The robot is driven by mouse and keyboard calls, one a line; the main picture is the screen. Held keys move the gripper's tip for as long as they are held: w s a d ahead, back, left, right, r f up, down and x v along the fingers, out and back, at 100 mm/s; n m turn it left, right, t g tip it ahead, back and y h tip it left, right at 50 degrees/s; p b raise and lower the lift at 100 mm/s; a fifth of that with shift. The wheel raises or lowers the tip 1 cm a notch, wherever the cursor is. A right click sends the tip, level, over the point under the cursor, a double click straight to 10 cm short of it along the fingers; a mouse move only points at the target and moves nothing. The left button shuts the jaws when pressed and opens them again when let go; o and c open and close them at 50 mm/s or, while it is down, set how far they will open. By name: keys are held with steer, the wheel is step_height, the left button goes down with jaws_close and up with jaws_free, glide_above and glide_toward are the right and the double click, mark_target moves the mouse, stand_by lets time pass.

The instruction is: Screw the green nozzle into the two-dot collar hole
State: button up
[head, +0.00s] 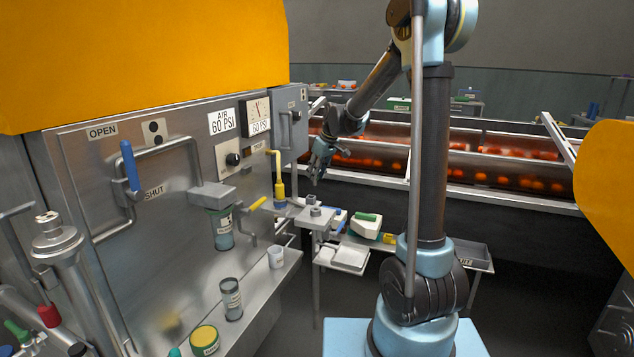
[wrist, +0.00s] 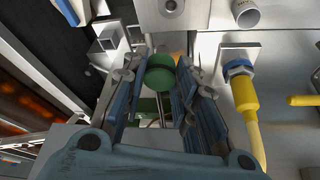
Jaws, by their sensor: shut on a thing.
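My gripper (head: 316,176) hangs in front of the steel panel's right end, above a small side stand. In the wrist view its fingers (wrist: 155,75) are closed around a green cylinder, which I take as the green nozzle (wrist: 160,72). Its round green end shows between the fingertips. A thin metal rod shows below it. The nozzle cannot be made out in the head view. A pale plate with two black dots (head: 153,132) is on the panel, left of the gripper. I cannot make out which hole is the two-dot collar hole. A round dark hole (wrist: 170,5) shows in a metal face at the top of the wrist view.
A yellow pipe with a blue nut (head: 279,178) stands just left of my gripper, and right of it in the wrist view (wrist: 243,90). A grey block (head: 316,218) with a short cylinder is below. A fruit conveyor (head: 465,160) runs behind.

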steer(key=shift+s+d+f, duration=0.1)
steer(key=shift+s+f, duration=0.1)
steer(key=shift+f, duration=0.55)
steer(key=shift+s+f, duration=0.15)
steer(key=shift+f, duration=0.6)
steer(key=shift+f, duration=2.85)
steer(key=shift+s+f, duration=0.1)
steer(key=shift+f, duration=1.3)
steer(key=o, duration=1.1)
steer(key=shift+v, duration=5.9)
